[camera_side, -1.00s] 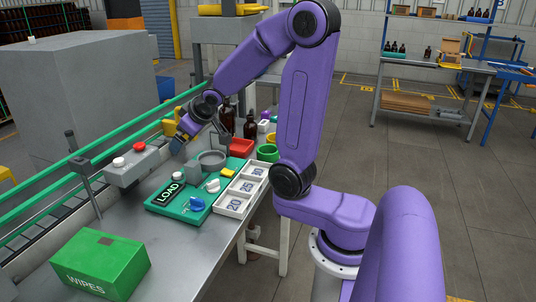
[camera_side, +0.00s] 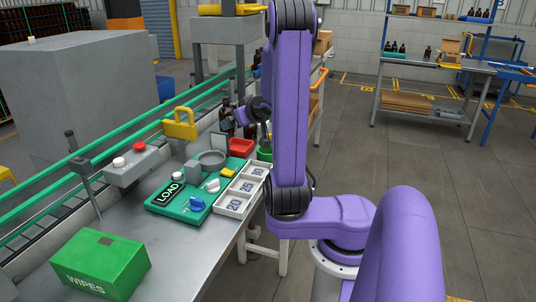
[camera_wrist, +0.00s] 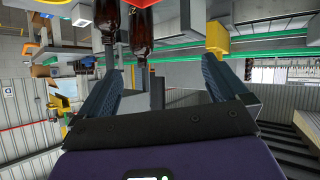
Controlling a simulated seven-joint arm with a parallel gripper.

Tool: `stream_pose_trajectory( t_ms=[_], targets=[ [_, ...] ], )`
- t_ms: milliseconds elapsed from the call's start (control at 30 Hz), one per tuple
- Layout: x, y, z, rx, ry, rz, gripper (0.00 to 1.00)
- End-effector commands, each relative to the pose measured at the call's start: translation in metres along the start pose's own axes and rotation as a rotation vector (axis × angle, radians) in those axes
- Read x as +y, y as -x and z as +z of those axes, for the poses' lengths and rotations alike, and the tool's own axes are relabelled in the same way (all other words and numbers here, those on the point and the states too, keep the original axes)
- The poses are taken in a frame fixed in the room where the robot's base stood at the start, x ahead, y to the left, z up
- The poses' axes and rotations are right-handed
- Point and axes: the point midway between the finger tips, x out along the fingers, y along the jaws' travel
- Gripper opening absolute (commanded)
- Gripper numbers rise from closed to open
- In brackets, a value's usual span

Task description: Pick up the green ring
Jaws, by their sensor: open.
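The green ring (camera_side: 264,154) shows in the side view as a green sliver at the back right of the bench, right of a red tray (camera_side: 241,147). My upper arm covers most of it. I cannot make it out in the wrist view. My gripper is mostly hidden behind my arm in the side view. In the wrist view its two blue fingers (camera_wrist: 165,60) are spread apart with nothing held between them. Its exact distance from the green ring cannot be told.
Amber bottles stand behind the red tray; two show inverted in the wrist view (camera_wrist: 143,38). A green LOAD board (camera_side: 170,207), a white numbered tray (camera_side: 232,206) and a green WIPES box (camera_side: 100,265) lie nearer. A yellow-handled item (camera_side: 181,124) stands left.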

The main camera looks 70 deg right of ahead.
Motion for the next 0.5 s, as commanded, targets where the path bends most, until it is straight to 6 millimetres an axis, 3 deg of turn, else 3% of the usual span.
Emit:
stream_pose_trajectory(
  t_ms=[200,500],
  targets=[
    [0.035,0.023,0.019,0.046,-0.084,0.054,1.00],
    [0.065,0.052,0.039,0.100,-0.164,0.098,1.00]
  ],
)
